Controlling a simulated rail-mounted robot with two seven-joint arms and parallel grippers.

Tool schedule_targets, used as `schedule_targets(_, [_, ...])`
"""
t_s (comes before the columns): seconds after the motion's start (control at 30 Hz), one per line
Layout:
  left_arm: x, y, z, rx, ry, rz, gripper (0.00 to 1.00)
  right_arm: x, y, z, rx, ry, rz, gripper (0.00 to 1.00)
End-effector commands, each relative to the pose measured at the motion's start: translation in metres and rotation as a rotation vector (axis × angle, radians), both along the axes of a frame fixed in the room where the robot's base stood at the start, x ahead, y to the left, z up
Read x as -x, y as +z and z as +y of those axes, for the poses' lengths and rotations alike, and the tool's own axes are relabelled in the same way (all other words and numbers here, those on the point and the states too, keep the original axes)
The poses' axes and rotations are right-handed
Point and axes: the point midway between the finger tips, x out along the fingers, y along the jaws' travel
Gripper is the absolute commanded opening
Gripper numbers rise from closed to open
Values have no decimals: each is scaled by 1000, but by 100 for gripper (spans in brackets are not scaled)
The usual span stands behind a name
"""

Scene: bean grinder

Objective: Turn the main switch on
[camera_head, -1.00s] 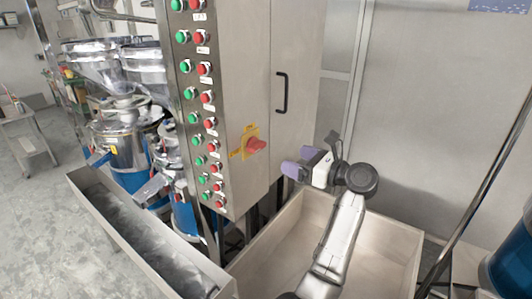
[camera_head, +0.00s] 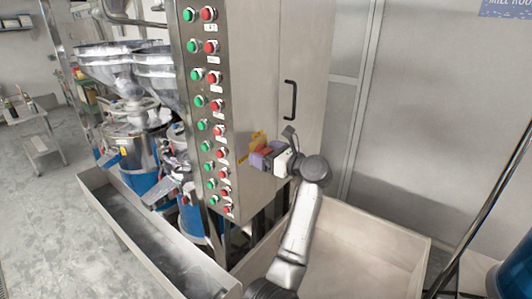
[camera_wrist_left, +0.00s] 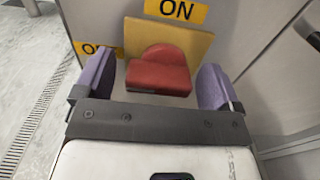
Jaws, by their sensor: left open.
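The main switch is a red knob (camera_wrist_left: 158,70) on a yellow plate (camera_wrist_left: 190,42) on the cabinet's side face. In the wrist view an "ON" label (camera_wrist_left: 176,10) sits above the plate, and another label (camera_wrist_left: 92,49), partly hidden, lies to its left. My left gripper (camera_wrist_left: 158,85) is open, with one purple finger on each side of the red knob and visible gaps between. In the head view the left gripper (camera_head: 268,156) is at the switch and covers most of it; a bit of the yellow plate (camera_head: 257,138) shows. My right gripper is not in view.
The steel cabinet (camera_head: 262,70) carries rows of green and red buttons (camera_head: 207,100) and a black door handle (camera_head: 290,100). A large open bin (camera_head: 345,260) stands below my arm. A metal trough (camera_head: 150,240) and grinders (camera_head: 135,140) are to the left.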

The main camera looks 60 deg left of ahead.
Motion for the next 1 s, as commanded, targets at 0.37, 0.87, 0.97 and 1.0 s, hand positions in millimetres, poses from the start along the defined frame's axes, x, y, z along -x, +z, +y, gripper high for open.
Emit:
schedule_targets(0.37, [0, 0, 1, -1, 0, 0, 82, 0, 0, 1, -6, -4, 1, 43])
schedule_targets(0.87, [0, 0, 1, -1, 0, 1, 40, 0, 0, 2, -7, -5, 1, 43])
schedule_targets(0.97, [0, 0, 0, 4, 0, 9, 40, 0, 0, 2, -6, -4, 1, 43])
schedule_targets(1.0, [0, 0, 0, 6, 0, 16, 40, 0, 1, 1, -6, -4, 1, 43])
